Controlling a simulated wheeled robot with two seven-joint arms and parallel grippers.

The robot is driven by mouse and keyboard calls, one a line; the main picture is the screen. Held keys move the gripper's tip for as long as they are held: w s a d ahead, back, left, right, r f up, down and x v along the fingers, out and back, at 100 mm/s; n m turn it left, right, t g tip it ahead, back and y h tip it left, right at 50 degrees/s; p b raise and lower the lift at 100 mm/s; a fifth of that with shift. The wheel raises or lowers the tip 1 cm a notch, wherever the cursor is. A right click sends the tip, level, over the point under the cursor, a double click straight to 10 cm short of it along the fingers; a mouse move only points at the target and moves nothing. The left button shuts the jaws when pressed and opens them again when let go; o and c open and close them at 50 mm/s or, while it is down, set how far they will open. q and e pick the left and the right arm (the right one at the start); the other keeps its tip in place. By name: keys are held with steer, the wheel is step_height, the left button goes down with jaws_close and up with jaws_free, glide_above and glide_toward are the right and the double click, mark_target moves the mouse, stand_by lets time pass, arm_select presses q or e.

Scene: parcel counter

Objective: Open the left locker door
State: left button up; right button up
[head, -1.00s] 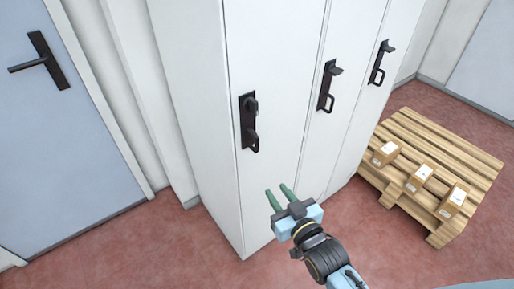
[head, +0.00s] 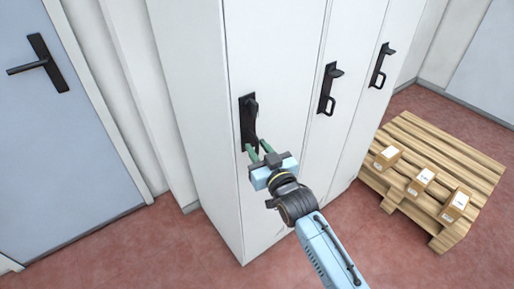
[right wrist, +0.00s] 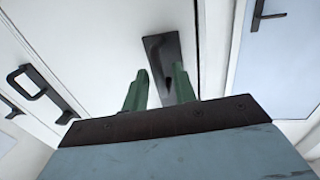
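The left locker door (head: 278,65) is a tall white panel and looks closed. Its black handle (head: 249,108) sits upright on the panel, and its lower part is partly hidden by my gripper. My right gripper (head: 257,147) has green fingers and is open just at the lower end of this handle. In the right wrist view the handle (right wrist: 163,50) lies ahead, its lower end between and behind the parted fingers (right wrist: 160,85). I cannot tell whether they touch it. My left gripper is not in view.
Two more locker doors with black handles (head: 327,88) (head: 379,66) stand to the right. A wooden pallet (head: 470,160) with several small cardboard boxes (head: 421,180) is on the red floor at right. A grey-blue door (head: 60,150) is at left.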

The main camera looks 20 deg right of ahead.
steer(key=shift+w, duration=0.5)
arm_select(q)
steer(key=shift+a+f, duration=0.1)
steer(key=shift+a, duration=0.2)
arm_select(e)
jaws_close()
